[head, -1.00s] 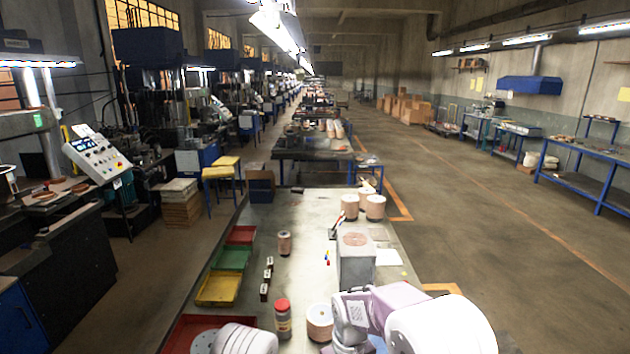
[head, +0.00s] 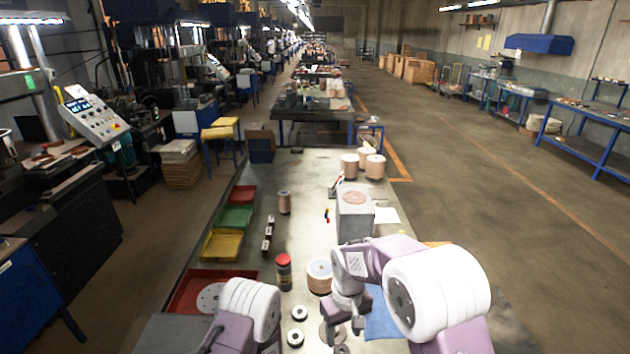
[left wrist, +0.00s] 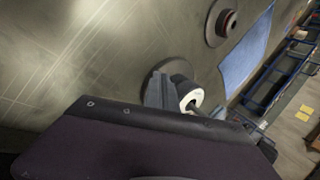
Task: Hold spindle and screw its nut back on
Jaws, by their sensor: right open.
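My right gripper (head: 344,330) points down, open, low over the bench in the head view. A flat round disc (head: 326,335) lies by its fingertips, partly hidden. Small dark round parts with pale centres (head: 299,313) lie to its left; I cannot tell which is the nut. In the left wrist view, my left gripper (left wrist: 170,98) shows a grey finger beside a dark, pale-ended cylinder (left wrist: 187,94), apparently the spindle, above a round base (left wrist: 152,76). The gripper's dark body hides much, so I cannot tell whether it grips. Another hubbed disc (left wrist: 222,22) lies farther off.
A blue cloth (head: 385,317) lies right of my right gripper. Red, green and yellow trays (head: 221,246) line the left edge.

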